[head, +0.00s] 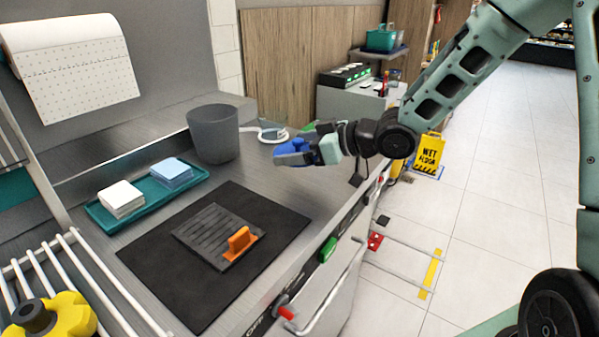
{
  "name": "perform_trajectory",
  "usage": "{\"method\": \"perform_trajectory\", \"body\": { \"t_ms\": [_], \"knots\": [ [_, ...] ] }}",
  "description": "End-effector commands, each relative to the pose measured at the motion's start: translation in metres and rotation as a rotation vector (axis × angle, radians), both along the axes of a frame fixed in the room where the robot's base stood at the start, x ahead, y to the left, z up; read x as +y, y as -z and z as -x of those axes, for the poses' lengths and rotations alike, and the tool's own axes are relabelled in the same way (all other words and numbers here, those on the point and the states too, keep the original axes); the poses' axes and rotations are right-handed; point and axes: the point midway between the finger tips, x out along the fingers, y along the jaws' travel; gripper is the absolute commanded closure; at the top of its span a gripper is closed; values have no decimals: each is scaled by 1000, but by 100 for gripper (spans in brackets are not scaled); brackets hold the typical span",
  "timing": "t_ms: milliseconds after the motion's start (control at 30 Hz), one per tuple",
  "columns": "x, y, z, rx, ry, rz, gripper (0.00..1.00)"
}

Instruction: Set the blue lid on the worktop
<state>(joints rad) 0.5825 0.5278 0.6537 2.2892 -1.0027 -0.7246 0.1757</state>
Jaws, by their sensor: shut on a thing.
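The blue lid (292,156) is in the head view, right of the grey bin. My gripper (309,148) reaches in from the right and is shut on it. The lid is over the right part of the metal worktop (272,186), near its front edge. I cannot tell whether the lid touches the surface or hangs just above it. The fingertips are small and partly hidden by the lid and the gripper body.
A grey bin (213,134) and a white ring-shaped item (273,135) stand behind the lid. A black mat (170,285) holds a dark grate with an orange handle (239,242). A teal tray (109,226) holds napkin stacks. Bare worktop lies between mat and lid.

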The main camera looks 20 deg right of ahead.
Motion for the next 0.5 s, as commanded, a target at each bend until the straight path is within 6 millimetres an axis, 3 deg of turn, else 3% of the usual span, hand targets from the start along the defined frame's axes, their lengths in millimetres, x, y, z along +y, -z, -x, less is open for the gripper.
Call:
{"method": "perform_trajectory", "body": {
  "t_ms": [100,500],
  "knots": [
    [0,27,0,5,1,-2,31],
    [0,74,0,4,1,-1,31]
  ]
}}
